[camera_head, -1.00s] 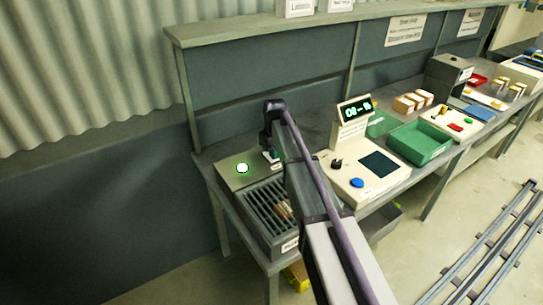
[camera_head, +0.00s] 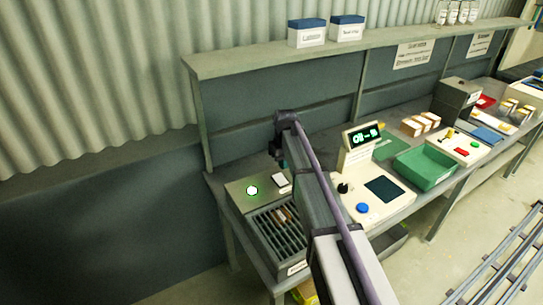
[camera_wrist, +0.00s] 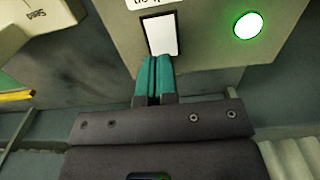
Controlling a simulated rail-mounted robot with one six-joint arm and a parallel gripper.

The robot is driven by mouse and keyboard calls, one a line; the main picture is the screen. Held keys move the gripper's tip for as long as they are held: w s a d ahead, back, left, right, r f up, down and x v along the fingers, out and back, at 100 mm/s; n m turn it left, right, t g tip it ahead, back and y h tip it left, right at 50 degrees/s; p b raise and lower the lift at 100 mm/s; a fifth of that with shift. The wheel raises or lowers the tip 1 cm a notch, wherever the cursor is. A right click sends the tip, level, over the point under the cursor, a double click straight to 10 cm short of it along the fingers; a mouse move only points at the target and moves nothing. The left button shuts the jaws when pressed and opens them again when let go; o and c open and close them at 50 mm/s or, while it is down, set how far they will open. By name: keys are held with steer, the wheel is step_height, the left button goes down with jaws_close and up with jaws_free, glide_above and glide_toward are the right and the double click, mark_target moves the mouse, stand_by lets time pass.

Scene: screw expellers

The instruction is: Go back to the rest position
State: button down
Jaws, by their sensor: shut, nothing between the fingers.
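My gripper (camera_wrist: 154,82) shows in the wrist view with its two teal fingers pressed together and nothing between them. It is over a grey-green panel box (camera_wrist: 215,60) that has a white rectangular plate (camera_wrist: 162,34) and a round white button with a lit green ring (camera_wrist: 248,25). The fingertips appear just below the plate in that picture; I cannot tell whether they touch it. In the head view the lit button (camera_head: 252,190) and the plate (camera_head: 281,184) sit on the bench's left end. My arm hides part of the bench, and the fingers are mostly hidden there.
A slotted grate (camera_head: 275,232) with small brown pieces is in front of the panel. A console with a display (camera_head: 362,137) and blue button stands to the right of my arm, then a green tray (camera_head: 424,167). A shelf (camera_head: 300,56) runs above.

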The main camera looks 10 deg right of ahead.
steer(key=s+m, duration=0.4)
steer(key=s, duration=2.6)
stand_by(2.7)
